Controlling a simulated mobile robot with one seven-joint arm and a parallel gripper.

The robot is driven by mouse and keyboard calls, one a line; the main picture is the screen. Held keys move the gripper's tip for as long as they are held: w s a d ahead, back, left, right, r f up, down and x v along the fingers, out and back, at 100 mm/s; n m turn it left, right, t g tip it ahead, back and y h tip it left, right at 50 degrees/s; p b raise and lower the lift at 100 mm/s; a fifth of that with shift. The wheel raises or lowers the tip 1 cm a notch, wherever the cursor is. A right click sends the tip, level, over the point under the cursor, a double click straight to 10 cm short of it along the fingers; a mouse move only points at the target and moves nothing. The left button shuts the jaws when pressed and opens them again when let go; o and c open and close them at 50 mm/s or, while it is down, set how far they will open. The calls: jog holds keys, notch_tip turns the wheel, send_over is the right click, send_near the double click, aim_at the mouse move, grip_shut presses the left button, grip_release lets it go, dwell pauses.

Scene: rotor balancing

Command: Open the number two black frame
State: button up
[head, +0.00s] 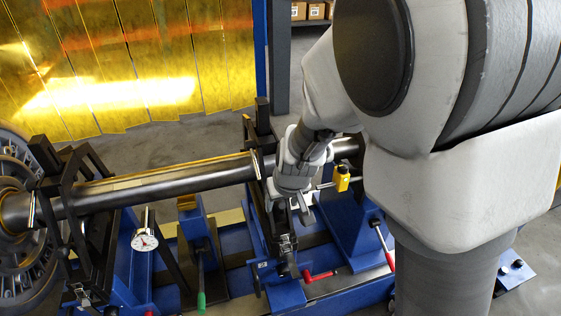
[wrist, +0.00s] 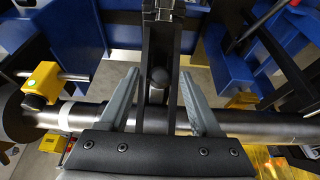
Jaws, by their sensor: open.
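Two black frames stand along the steel shaft (head: 160,188): one at the left (head: 92,225) near the large wheel, one (head: 262,125) in the middle beside my gripper. No number is readable on either. My gripper (head: 304,212) is open, pointing down at the middle frame. In the wrist view, the dark bars of this frame (wrist: 160,45) run between the spread fingers (wrist: 160,75), with a round black knob (wrist: 159,76) between the bars. A metal latch (wrist: 163,8) shows at the frame's front end. I cannot tell whether the fingers touch the bars. My arm hides part of the frame.
The blue machine bed (head: 235,285) lies below. A dial gauge (head: 145,240), a green-handled lever (head: 201,285), red-handled levers (head: 320,276) and a yellow sensor (head: 342,178) on a rod stand around. The bladed wheel (head: 22,260) is at far left.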

grip_shut()
dwell(0.4)
dwell(1.1)
